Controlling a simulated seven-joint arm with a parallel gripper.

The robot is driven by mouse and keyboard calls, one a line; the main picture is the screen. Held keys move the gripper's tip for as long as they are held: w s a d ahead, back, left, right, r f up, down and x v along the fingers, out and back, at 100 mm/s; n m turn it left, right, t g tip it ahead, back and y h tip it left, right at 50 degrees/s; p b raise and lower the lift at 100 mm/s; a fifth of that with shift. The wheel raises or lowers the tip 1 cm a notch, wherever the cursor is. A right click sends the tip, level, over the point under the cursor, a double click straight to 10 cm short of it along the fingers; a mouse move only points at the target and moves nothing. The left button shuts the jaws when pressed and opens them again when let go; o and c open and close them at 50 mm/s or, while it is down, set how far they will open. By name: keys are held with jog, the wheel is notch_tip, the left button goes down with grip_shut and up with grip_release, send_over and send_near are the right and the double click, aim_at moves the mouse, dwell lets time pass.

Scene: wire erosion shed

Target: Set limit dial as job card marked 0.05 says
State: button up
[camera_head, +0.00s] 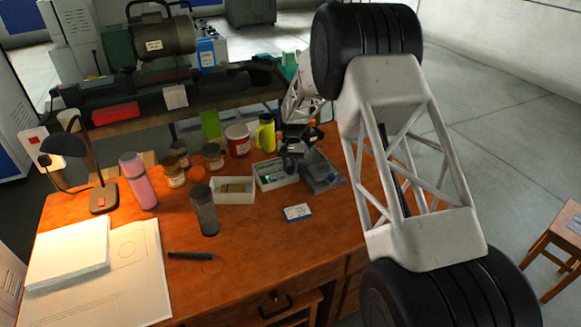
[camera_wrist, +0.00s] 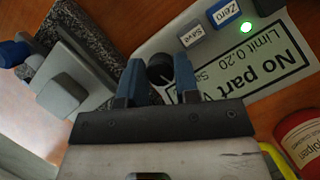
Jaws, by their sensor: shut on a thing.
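My gripper (camera_wrist: 159,78) has its two blue-grey fingers closed on a black round dial (camera_wrist: 160,68) on the face of a pale unit (camera_wrist: 165,42). The dial is partly hidden between the fingers. In the head view my gripper (camera_head: 293,150) is above the unit (camera_head: 277,184) at the back of the desk. A small blue and white card (camera_head: 298,212) lies in front of it; its print is too small to read.
Save (camera_wrist: 190,35) and Zero (camera_wrist: 226,12) buttons and a lit green lamp (camera_wrist: 245,28) sit beside the display. A grey block stand (camera_head: 321,178) is right of the unit, an open tray (camera_head: 233,197) left. Mugs and jars crowd behind.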

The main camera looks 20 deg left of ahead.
jog(key=shift+a+n+t+h, duration=0.1)
jog(key=shift+n+t+h, duration=0.3)
jog(key=shift+n, duration=1)
jog(key=shift+n+t+h, duration=0.2)
jog(key=shift+n+h, duration=0.3)
jog(key=shift+n, duration=0.9)
jog(key=o, duration=0.6)
jog(key=shift+r, duration=0.1)
jog(key=shift+v, duration=3.85)
